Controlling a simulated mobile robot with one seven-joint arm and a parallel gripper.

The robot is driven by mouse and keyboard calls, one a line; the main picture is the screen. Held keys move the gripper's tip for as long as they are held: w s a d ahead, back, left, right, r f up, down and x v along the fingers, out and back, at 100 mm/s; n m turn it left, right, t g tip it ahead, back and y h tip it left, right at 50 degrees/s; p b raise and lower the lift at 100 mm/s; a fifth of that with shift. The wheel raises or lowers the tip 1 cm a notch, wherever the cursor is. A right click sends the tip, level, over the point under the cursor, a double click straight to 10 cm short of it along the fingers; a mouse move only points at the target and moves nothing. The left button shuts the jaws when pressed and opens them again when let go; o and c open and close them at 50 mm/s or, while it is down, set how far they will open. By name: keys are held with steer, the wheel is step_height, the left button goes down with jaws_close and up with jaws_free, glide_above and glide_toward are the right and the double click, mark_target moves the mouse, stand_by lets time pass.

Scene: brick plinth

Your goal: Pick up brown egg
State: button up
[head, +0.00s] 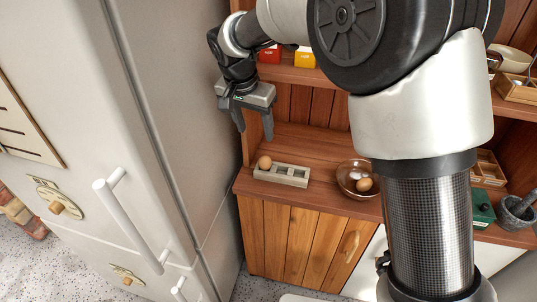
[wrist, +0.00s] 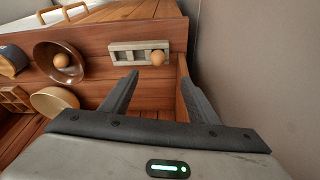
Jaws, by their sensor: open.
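A brown egg (head: 265,162) sits at the left end of a grey wooden holder (head: 291,181) with square slots, on the cabinet's counter. In the wrist view the egg (wrist: 158,58) shows at the holder's (wrist: 124,57) right end, between the fingertips in the picture. A second brown egg (head: 364,184) lies in a brown bowl (head: 345,186) with a white egg (head: 355,174). My gripper (head: 254,133) is open and empty, above the egg on the holder and apart from it. The bowl also shows in the wrist view (wrist: 47,56).
A tall white fridge (head: 170,90) stands close on the left. A shelf with a red item (head: 270,54) and a yellow item (head: 305,57) is behind my gripper. A green box (head: 481,208) and a mortar (head: 515,210) stand at the right. The counter between holder and bowl is clear.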

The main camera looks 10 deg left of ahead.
steer(key=b, duration=0.2)
glide_toward(264, 158)
steer(key=x, duration=0.5)
steer(key=shift+a, duration=0.2)
steer(key=x, duration=0.5)
steer(key=shift+d+f+b, duration=0.1)
steer(key=shift+d+b, duration=0.15)
steer(key=shift+b, duration=0.15)
steer(key=c, duration=0.8)
